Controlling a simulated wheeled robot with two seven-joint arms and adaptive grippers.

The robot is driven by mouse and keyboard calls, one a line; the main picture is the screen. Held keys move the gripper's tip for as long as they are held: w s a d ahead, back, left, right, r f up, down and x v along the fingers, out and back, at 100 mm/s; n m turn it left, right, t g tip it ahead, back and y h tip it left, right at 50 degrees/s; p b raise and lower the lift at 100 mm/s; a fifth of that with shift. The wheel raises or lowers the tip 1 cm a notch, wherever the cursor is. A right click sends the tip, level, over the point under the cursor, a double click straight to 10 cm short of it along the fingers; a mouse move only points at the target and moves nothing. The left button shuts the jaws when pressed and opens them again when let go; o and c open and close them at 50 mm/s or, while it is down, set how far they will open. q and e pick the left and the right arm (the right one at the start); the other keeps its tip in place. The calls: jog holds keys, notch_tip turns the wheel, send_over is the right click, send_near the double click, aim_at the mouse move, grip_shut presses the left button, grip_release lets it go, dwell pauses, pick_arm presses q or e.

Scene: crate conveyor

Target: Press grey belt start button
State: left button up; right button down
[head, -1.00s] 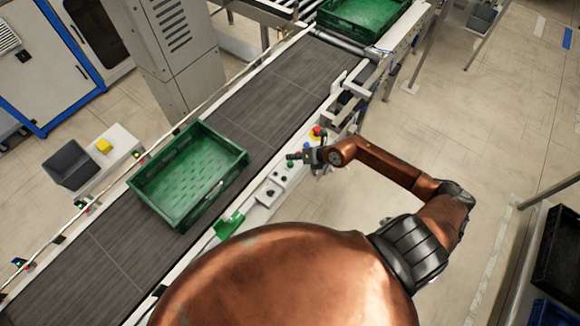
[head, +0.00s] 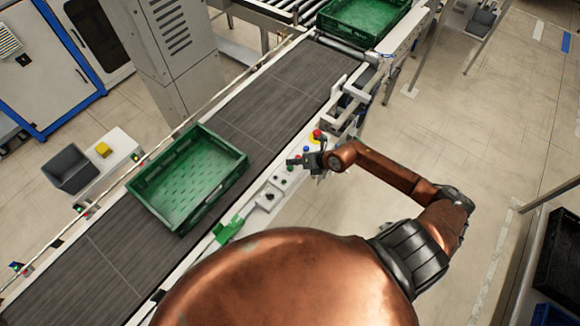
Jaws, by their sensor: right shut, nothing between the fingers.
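The grey belt (head: 265,108) runs diagonally from lower left to upper right. A pale control panel (head: 262,208) lies along its right side, with a green button (head: 290,168) and darker knobs below it. Which button starts the belt cannot be read. My right gripper (head: 292,161) is shut and empty, low over the upper part of the panel, right beside the green button. Whether it touches anything cannot be told. My left gripper is out of view.
A green crate (head: 187,207) stands on the belt, and another green crate (head: 345,25) is at its upper end. A red-topped stop button (head: 317,134) is just beyond my right gripper. A grey bin (head: 70,169) stands left of the belt.

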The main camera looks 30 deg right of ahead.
dwell(0.6)
jog(key=shift+f, duration=0.45)
